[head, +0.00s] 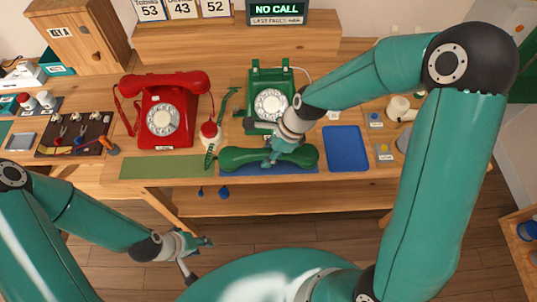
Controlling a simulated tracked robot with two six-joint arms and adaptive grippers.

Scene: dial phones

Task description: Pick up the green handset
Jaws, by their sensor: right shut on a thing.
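The green handset (240,158) lies off its phone at the front of the table, over a blue mat (305,168). My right gripper (272,155) comes down over the handset's middle and is shut on it. I cannot tell whether the handset is touching the mat. The green phone (270,87) stands behind it with its cradle empty. My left gripper (197,243) is low, in front of the table and apart from everything on it. The gap between its fingers is too small to make out.
A red phone (163,118) with its handset on stands to the left. A green mat (160,166) and a second blue mat (346,148) lie flat and bare. A display reading "NO CALL" (277,10) is at the back.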

